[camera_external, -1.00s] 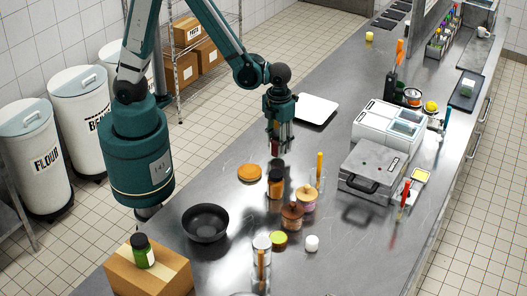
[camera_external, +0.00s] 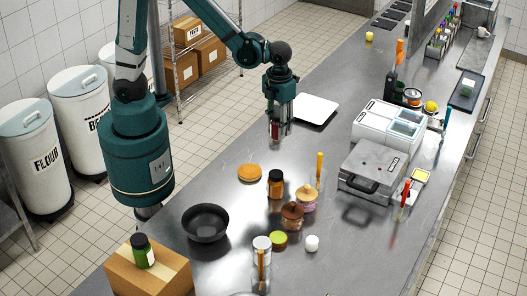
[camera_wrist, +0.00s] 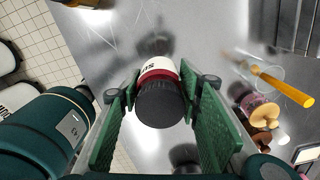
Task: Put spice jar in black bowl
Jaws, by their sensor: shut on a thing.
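My gripper (camera_external: 279,136) is shut on the spice jar (camera_wrist: 158,92), which has a black lid, a white label and red contents. The jar is between both green fingers in the wrist view, lid toward the camera. In the external view only a red part of it (camera_external: 275,131) shows between the fingers, above the steel counter. The black bowl (camera_external: 205,222) stands at the counter's near left, to the left of and nearer the camera than my gripper. It looks empty.
An amber jar (camera_external: 275,185), an orange disc (camera_external: 249,172), cork-topped jars (camera_external: 305,199) and several small containers stand between gripper and bowl or right of it. A cardboard box (camera_external: 150,270) bears a green jar (camera_external: 143,252). A white board (camera_external: 314,109) lies behind my gripper.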

